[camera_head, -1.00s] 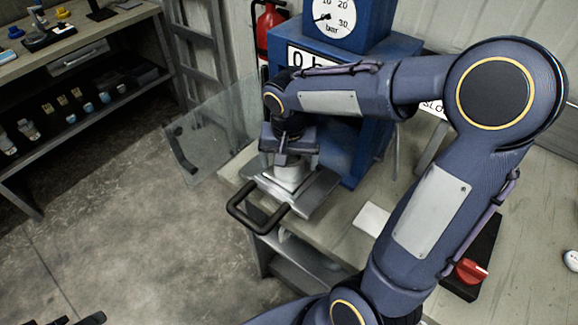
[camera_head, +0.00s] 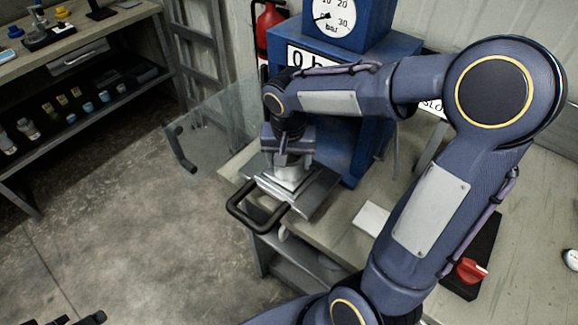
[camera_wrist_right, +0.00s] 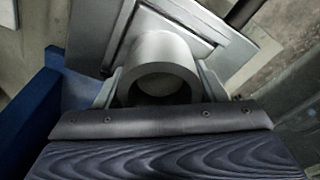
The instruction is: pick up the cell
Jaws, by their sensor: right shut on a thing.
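The cell is a pale grey cylinder (camera_head: 290,176) standing on a square metal drawer plate (camera_head: 318,193) at the front of the blue press. In the right wrist view it is a thick-walled ring with a hollow top (camera_wrist_right: 162,48). My right gripper (camera_head: 288,166) points down over it and is shut on it, with one finger on each side in the wrist view (camera_wrist_right: 160,88). The cell still appears to be at the plate; I cannot tell whether its base touches. A dark part at the bottom left edge may be my left gripper (camera_head: 88,319); its jaws do not show.
The blue press with a dial (camera_head: 331,17) stands right behind the cell. A black handle (camera_head: 262,222) sticks out in front of the plate. A clear guard (camera_head: 205,130) stands open at left. A red switch (camera_head: 470,271) is on the bench at right.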

